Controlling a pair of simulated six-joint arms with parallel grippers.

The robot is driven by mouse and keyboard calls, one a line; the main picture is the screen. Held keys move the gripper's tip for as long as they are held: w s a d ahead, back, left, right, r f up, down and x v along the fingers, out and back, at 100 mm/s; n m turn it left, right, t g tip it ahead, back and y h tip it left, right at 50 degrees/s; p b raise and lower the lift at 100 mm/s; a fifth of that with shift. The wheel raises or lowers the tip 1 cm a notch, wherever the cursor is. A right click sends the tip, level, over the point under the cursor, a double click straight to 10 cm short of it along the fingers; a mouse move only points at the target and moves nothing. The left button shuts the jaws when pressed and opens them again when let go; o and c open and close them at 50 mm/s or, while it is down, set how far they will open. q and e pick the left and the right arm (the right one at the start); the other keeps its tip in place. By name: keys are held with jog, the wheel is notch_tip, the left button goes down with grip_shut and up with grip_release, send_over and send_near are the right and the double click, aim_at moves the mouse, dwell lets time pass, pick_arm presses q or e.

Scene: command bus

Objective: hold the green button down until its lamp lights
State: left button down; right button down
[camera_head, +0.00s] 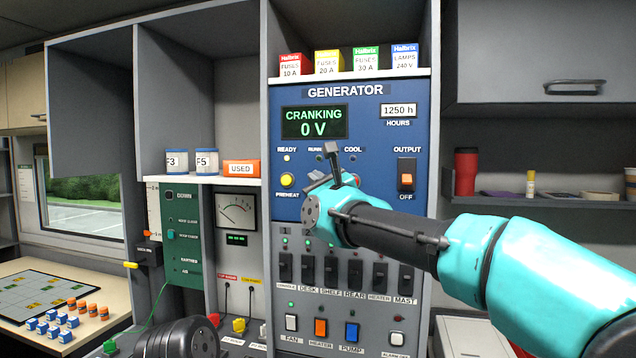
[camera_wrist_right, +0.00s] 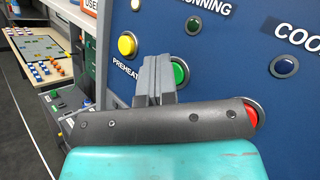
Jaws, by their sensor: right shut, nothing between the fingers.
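The blue generator panel (camera_head: 290,205) shows "CRANKING 0 V" on its display (camera_head: 314,122). My right gripper (camera_head: 333,160) is shut and empty at the panel, below the lamp row. In the right wrist view its fingertips (camera_wrist_right: 158,66) overlap the left part of the green button (camera_wrist_right: 181,72); contact looks likely but cannot be confirmed. The button is hidden behind the gripper in the head view. The running lamp (camera_wrist_right: 194,25) above it is dark. The ready lamp (camera_head: 287,158) glows pale yellow. My left gripper is not in view.
The yellow preheat button (camera_head: 287,180) is left of the green one, and a red button (camera_wrist_right: 251,114) is to its right, partly behind my gripper. The orange output switch (camera_head: 406,179) is further right. Breaker switches (camera_head: 331,268) line the panel below.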

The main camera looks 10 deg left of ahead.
jog(key=shift+s, duration=0.1)
dwell(0.4)
jog(key=shift+s, duration=0.7)
jog(key=shift+s, duration=0.1)
jog(key=s, duration=0.5)
jog(key=shift+a, duration=0.1)
jog(key=shift+w, duration=0.1)
